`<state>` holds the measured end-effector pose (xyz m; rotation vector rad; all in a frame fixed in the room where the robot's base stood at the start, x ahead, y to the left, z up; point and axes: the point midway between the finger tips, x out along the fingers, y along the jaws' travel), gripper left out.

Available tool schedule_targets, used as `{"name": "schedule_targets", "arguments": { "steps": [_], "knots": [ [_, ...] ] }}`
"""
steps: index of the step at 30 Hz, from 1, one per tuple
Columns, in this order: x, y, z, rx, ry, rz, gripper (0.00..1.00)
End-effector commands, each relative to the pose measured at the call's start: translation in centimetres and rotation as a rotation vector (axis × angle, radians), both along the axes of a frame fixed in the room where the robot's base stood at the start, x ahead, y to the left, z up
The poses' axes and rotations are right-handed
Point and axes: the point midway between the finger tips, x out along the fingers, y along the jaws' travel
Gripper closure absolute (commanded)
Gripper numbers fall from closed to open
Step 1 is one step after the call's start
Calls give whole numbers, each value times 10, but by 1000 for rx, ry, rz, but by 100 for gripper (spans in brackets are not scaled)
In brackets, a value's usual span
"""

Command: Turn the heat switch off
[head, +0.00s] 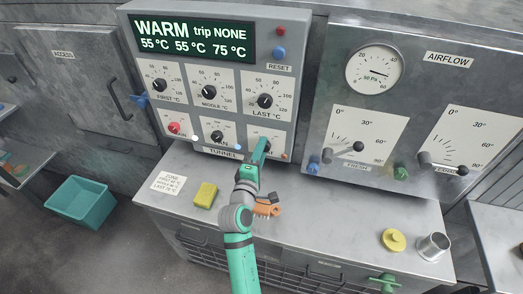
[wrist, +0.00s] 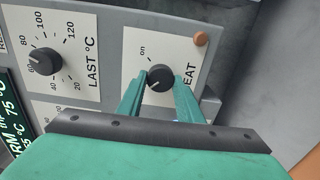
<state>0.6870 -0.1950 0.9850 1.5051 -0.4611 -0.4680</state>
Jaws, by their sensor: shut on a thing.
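The heat switch is a round black knob (wrist: 159,73) on a white plate in the wrist view, with an "on" mark above it and "EAT" readable beside it. Its pale pointer line appears to point to the lower left, away from the "on" mark. My gripper (wrist: 160,86) has its two green fingers on either side of the knob and is shut on it. In the head view my gripper (head: 262,150) reaches the lower right of the control panel (head: 213,160) and hides the knob.
On the bench below are a yellow sponge (head: 205,195), an orange-brown brush (head: 266,210) and a metal cup (head: 434,246). The display (head: 192,40) reads WARM.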

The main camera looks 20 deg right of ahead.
Motion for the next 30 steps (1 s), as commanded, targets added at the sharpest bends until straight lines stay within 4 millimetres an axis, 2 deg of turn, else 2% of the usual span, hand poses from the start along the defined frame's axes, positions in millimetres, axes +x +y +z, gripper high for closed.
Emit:
{"name": "schedule_targets", "arguments": {
  "steps": [1,2,3,4,13,17,30],
  "knots": [
    [1,2,-1,0,1,3,90],
    [1,2,-1,1,1,3,65],
    [0,2,-1,1,1,3,55],
    [1,1,-1,1,1,3,50],
    [-1,1,0,0,0,1,50],
    [-8,6,-1,1,1,2,50],
    [-71,49,-1,1,2,3,50]
  ]
}}
